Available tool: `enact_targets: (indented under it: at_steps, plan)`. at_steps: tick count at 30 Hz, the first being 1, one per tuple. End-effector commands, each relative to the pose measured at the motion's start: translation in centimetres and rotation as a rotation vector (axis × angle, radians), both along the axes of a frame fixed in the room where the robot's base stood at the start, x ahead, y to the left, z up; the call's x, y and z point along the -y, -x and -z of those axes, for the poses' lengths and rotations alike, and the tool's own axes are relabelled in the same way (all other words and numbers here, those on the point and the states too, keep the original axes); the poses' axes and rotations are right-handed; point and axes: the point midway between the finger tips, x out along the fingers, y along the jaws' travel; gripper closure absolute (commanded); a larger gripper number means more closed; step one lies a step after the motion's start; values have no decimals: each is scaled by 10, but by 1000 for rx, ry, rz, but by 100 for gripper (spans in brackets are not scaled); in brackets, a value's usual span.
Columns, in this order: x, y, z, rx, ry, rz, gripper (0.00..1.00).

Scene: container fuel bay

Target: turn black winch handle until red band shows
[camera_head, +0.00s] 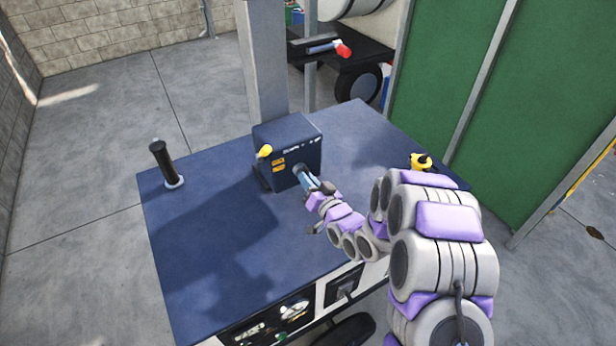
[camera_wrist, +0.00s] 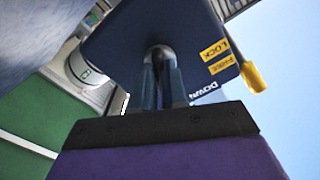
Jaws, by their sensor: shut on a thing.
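The dark blue winch box (camera_head: 285,150) stands on the blue bench top, with yellow labels and a yellow lever (camera_head: 264,151) on it. My gripper (camera_head: 302,174) reaches its front face from the right. In the wrist view, my gripper's two blue-grey fingers (camera_wrist: 160,54) are close together on a dark rounded piece, the black winch handle (camera_wrist: 158,48), at the box face. Most of the handle is hidden by the fingers. The labels LOCK, FREE and DOWN show beside the yellow lever (camera_wrist: 252,77). I cannot make out a red band on the handle.
A black upright grip (camera_head: 162,160) on a pale base stands at the bench's left. A yellow-and-black knob (camera_head: 421,162) sits at its right corner. A grey post (camera_head: 262,60) rises behind the box. The bench top (camera_head: 220,240) is clear in front.

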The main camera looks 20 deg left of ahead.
Motion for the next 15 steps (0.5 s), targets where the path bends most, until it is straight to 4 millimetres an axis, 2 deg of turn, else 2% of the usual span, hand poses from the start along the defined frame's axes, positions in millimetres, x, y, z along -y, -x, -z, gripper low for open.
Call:
enact_targets:
  at_steps: [15]
  plan:
    - [1, -1, -1, -286, -247, 5, 100]
